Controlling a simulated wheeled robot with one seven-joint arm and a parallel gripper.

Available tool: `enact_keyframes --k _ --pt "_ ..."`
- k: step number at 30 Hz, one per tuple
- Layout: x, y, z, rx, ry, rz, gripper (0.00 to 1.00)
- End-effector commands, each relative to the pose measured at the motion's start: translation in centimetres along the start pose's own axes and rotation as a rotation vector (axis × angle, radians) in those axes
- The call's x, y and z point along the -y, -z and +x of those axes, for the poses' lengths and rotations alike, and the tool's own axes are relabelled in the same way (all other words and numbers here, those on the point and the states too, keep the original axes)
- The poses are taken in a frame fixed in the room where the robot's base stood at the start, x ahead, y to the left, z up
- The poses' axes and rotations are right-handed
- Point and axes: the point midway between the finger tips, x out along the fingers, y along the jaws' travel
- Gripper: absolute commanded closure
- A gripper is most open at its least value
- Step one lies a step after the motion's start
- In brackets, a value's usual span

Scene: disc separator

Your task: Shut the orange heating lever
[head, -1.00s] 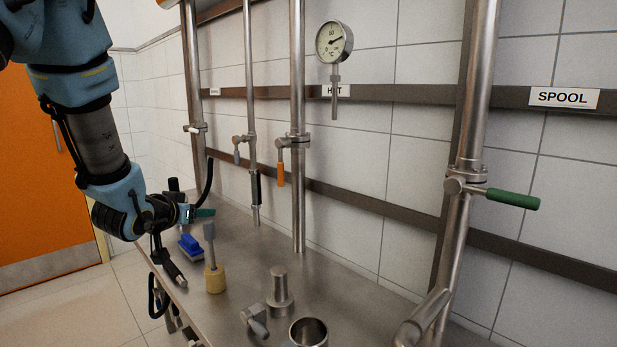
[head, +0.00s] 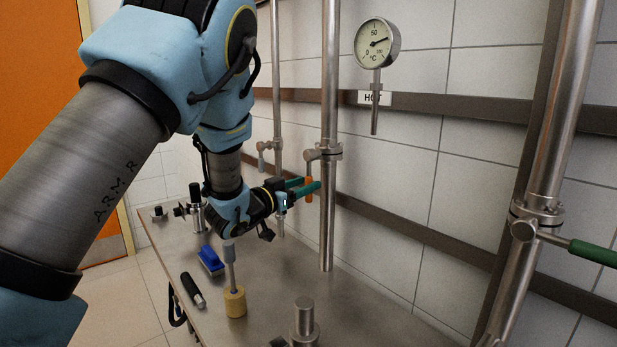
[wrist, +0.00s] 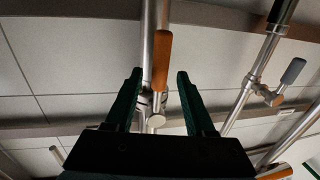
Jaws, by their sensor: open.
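The orange heating lever (head: 309,188) hangs down beside the vertical pipe (head: 327,225) labelled HOT, from a steel valve body near the pipe's flange. My gripper (head: 308,184) is at the lever, its green fingers spread and partly overlapping it in the head view. In the wrist view the orange lever (wrist: 162,62) shows between and beyond the two fingertips of my gripper (wrist: 158,75), in line with the pipe. The fingers are open, with a gap on both sides of the lever. I cannot tell how far the fingertips are from it in depth.
A grey-handled valve (head: 263,158) sits on the thinner pipe to the left; a green-handled valve (head: 592,252) is on the right. A thermometer (head: 377,43) hangs above. A blue brush (head: 210,259) and a yellow-based tool (head: 235,302) are on the steel table.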

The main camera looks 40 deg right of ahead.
Motion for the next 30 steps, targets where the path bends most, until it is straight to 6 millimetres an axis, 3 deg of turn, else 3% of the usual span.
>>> enact_keyframes --k 6,15,30 --pt "0.0 0.1 1.8 0.000 0.000 0.001 0.45" --pt "0.0 0.0 1.9 0.000 0.001 0.000 0.45" --pt "0.0 0.0 1.9 0.000 0.001 0.000 1.00"
